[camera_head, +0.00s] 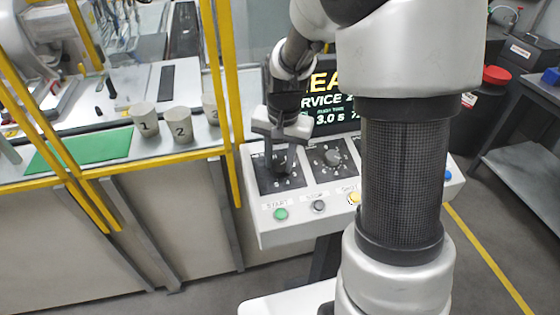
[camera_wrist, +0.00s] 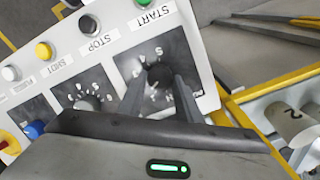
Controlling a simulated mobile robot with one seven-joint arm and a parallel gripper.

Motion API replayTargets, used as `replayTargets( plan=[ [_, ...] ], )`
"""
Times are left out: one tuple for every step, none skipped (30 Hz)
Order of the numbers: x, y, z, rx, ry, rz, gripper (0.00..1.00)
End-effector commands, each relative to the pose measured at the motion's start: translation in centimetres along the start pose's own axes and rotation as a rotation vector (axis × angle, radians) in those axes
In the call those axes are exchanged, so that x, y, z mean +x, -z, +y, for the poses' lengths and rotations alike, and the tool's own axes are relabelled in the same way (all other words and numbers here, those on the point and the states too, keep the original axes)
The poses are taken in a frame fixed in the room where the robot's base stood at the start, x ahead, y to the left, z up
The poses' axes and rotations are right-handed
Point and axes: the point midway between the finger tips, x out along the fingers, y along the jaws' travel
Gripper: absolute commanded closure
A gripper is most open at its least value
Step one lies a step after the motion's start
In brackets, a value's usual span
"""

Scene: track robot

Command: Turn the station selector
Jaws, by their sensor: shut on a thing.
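The sloped white control panel (camera_head: 262,230) carries a row of dials. My gripper (camera_head: 281,165) reaches down onto the leftmost dial, on a dark square plate (camera_head: 263,183) above the START button. In the wrist view my gripper (camera_wrist: 159,90) has its two fingers on either side of the dial's dark knob (camera_wrist: 158,73), shut on it. Letters or marks ring the knob; its pointer is mostly hidden, so its setting cannot be read. I take this dial for the station selector; its label is not readable. A second dial (camera_head: 332,158) sits just right of it.
A lit display (camera_head: 330,105) stands behind. A yellow post (camera_head: 230,80) and numbered cups, such as cup 2 (camera_head: 178,125), are to the left.

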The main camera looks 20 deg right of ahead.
Motion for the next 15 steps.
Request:
replayTargets(
  plan=[
    [0.08, -0.01, -0.05, -0.044, -0.006, 0.003, 0.91],
    [0.07, -0.02, -0.08, -0.073, -0.01, 0.005, 0.91],
    [0.07, -0.03, -0.11, -0.111, -0.015, 0.007, 0.91],
    [0.07, -0.03, -0.13, -0.139, -0.019, 0.009, 0.91],
    [0.07, -0.04, -0.15, -0.168, -0.023, 0.011, 0.91],
    [0.07, -0.06, -0.19, -0.205, -0.028, 0.013, 0.91],
    [0.07, -0.07, -0.2, -0.233, -0.032, 0.015, 0.91],
    [0.08, -0.07, -0.21, -0.262, -0.036, 0.016, 0.91],
    [0.08, -0.09, -0.23, -0.299, -0.041, 0.018, 0.91],
    [0.08, -0.1, -0.25, -0.326, -0.045, 0.02, 0.91],
    [0.09, -0.11, -0.24, -0.355, -0.049, 0.021, 0.91],
    [0.09, -0.12, -0.25, -0.393, -0.055, 0.023, 0.91],
    [0.09, -0.14, -0.26, -0.419, -0.058, 0.025, 0.91],
    [0.09, -0.15, -0.26, -0.448, -0.062, 0.026, 0.91],
    [0.09, -0.16, -0.25, -0.486, -0.068, 0.028, 0.91]
  ],
)
